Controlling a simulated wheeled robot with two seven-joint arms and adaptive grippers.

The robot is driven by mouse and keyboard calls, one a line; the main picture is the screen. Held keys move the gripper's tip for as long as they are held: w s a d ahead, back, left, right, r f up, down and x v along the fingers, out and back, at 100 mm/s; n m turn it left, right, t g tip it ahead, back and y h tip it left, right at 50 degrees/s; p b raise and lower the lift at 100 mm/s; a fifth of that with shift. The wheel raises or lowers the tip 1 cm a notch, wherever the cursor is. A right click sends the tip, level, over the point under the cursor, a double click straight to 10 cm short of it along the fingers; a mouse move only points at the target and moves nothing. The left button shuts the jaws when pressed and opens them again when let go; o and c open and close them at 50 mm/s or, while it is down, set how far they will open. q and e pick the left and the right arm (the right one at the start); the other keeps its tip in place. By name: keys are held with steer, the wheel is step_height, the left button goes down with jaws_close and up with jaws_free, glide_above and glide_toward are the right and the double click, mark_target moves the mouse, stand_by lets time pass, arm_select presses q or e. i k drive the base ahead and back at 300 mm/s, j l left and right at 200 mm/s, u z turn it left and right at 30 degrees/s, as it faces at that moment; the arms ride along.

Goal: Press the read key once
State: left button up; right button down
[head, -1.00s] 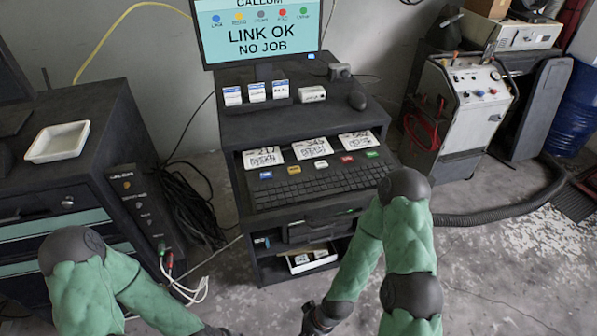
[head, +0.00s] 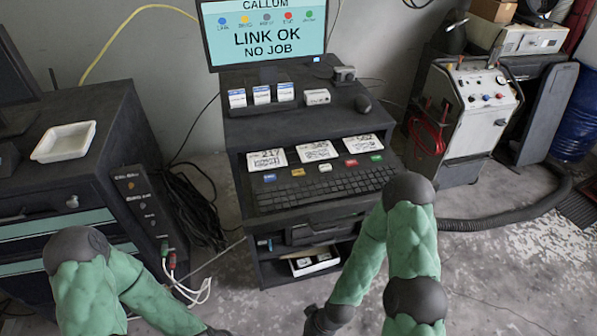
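A row of coloured keys lies above a black keyboard (head: 326,188) on the cart's pull-out shelf: blue (head: 270,178), yellow (head: 298,172), white (head: 322,167), red (head: 351,163) and green (head: 376,157). Their labels are too small to read. The monitor (head: 265,40) reads "LINK OK, NO JOB" under a row of coloured dots with tiny captions. My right arm's dark end (head: 325,320) is low at the bottom edge, in front of the cart and well below the keys; its fingers cannot be made out. My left arm runs out at the bottom edge; its gripper is out of frame.
Printed cards (head: 317,150) lie behind the keys under the cart's top. A white tray (head: 63,142) sits on the left cabinet. A grey machine (head: 465,115) stands at right. Floor before the cart is open.

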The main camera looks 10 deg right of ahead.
mark_target(297, 173)
steer(key=k, duration=0.65)
steer(key=z, duration=1)
steer(key=j+z, duration=0.2)
steer(key=i+j, duration=0.1)
steer(key=j, duration=0.35)
steer(key=i+j, duration=0.15)
steer(key=j, duration=0.35)
steer(key=i+j, duration=0.1)
steer(key=j, duration=0.35)
steer(key=i+j, duration=0.1)
steer(key=j, duration=0.4)
